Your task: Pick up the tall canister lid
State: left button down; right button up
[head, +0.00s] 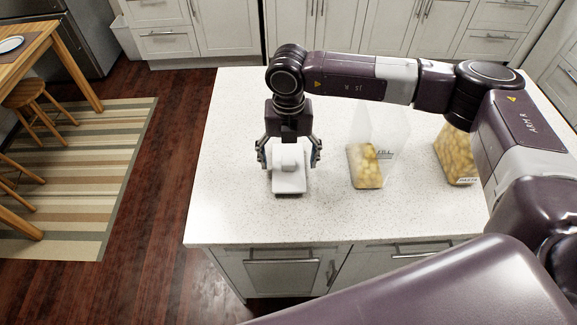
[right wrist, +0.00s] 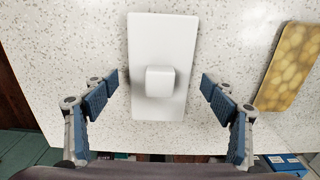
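The lid (head: 289,186) is a white rectangular slab with a blocky knob, lying flat on the counter. It also shows in the right wrist view (right wrist: 162,40), with its knob (right wrist: 160,81) facing me. My right gripper (head: 290,163) points down over the lid and is open. In the right wrist view its fingers (right wrist: 161,84) are spread on either side of the lid and its knob, with gaps on both sides. A clear tall canister (head: 366,165), partly filled with yellow pieces, stands right of the lid. My left gripper is not in view.
Another canister (head: 458,155) with yellow contents and a label stands farther right, partly behind my right arm. The white speckled counter (head: 235,215) is clear left of the lid. A wooden table and stools (head: 30,100) stand far left on a striped rug.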

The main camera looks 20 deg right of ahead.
jog(key=c, duration=1.1)
jog(key=shift+r, duration=0.1)
